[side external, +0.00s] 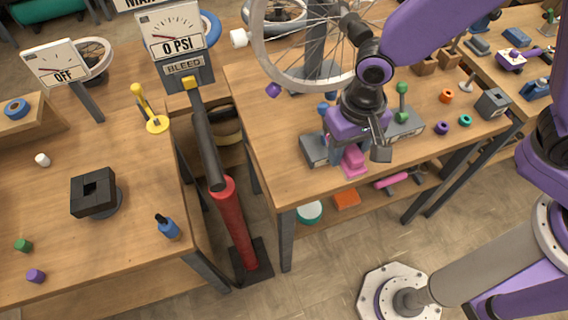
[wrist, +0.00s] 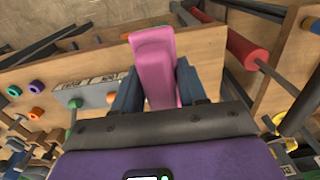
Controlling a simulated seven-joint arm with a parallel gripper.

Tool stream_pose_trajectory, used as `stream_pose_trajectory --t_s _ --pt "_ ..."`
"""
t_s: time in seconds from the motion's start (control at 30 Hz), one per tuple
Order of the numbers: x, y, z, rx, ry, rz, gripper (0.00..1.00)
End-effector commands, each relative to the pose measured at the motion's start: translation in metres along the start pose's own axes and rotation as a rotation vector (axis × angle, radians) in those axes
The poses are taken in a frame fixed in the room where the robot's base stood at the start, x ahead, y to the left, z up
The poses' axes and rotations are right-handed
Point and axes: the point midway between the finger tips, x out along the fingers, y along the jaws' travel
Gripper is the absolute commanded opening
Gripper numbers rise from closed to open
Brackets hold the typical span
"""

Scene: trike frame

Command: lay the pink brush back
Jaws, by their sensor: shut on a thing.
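The pink brush (wrist: 153,62) sits between the two blue fingers of my gripper (wrist: 157,88) in the wrist view, with its broad end pointing away from the palm. In the side external view the pink brush (side external: 353,159) shows just below my gripper (side external: 342,146), near the front edge of the right table. My gripper is shut on it. A grey labelled holder (side external: 408,124) lies beside and partly behind my gripper, and it shows at the left in the wrist view (wrist: 95,95). I cannot tell whether the brush touches the holder or the table.
A wheel (side external: 262,70) stands behind my gripper. A green upright piece (side external: 402,101) is on the holder. An orange ring (side external: 446,96), purple ring (side external: 441,128) and teal ring (side external: 465,120) lie to the right. A red pump cylinder (side external: 232,220) stands left of this table.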

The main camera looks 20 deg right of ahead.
Motion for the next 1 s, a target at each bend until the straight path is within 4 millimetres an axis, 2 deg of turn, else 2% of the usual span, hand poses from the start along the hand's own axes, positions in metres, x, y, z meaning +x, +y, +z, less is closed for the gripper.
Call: stream_pose_trajectory --t_s 0.4,0.7,1.0 --pt "0.036 -0.054 -0.054 0.001 -0.001 0.001 0.13" --pt "0.077 -0.076 -0.078 0.002 -0.001 0.002 0.13" --pt "0.094 -0.087 -0.088 0.001 0.0 0.001 0.13"
